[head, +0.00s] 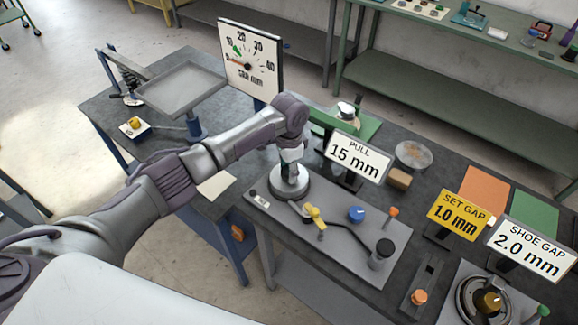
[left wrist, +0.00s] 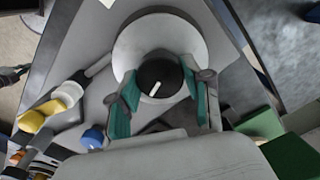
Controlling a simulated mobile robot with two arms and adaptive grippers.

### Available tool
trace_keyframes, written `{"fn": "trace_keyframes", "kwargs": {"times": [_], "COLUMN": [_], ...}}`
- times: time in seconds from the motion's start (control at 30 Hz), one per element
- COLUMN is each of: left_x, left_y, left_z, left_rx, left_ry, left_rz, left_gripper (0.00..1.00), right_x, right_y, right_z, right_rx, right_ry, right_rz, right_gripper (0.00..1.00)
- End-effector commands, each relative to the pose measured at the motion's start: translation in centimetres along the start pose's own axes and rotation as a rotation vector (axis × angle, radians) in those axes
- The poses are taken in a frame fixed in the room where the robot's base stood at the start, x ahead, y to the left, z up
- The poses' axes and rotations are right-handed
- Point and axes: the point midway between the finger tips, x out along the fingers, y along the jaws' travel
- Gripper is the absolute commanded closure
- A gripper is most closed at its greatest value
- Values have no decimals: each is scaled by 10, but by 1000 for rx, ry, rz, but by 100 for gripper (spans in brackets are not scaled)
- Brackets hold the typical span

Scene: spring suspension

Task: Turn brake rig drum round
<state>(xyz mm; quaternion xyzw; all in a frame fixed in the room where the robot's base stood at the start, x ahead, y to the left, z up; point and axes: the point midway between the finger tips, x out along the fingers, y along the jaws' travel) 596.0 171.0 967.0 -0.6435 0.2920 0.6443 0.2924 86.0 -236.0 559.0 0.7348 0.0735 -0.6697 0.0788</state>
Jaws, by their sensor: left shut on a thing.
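My left gripper (head: 291,160) reaches down onto a round grey drum (head: 290,188) on a grey base plate. In the left wrist view its teal fingers (left wrist: 160,84) sit on either side of a black knob (left wrist: 152,74) with a white line, at the middle of the pale drum (left wrist: 200,45). The gripper is shut on this knob. In the head view the knob is hidden by the gripper. A dark ringed drum (head: 466,298) with a brass knob (head: 489,301) stands at the lower right by the "SHOE GAP 2.0 mm" sign (head: 532,248). My right gripper is not in view.
The plate (head: 335,238) also carries a yellow lever (head: 316,218), a blue knob (head: 356,213) and a black cylinder (head: 382,253). A "PULL 15 mm" sign (head: 357,158), dial board (head: 252,62) and yellow "SET GAP 1.0 mm" sign (head: 458,215) stand on the bench.

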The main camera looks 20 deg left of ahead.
Motion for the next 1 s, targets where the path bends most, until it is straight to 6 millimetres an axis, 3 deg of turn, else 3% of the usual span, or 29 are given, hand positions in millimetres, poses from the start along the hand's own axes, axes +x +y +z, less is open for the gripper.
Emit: {"fn": "trace_keyframes", "kwargs": {"times": [0.5, 1.0], "left_x": [-1, 0], "left_y": [0, 0], "left_z": [-1, -1], "left_rx": [370, 458], "left_ry": [3, 4], "left_rz": [0, 0], "left_gripper": [86, 86], "right_x": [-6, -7], "right_y": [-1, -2], "right_z": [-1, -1], "right_rx": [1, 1], "right_ry": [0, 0], "right_rz": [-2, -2], "right_gripper": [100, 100]}}
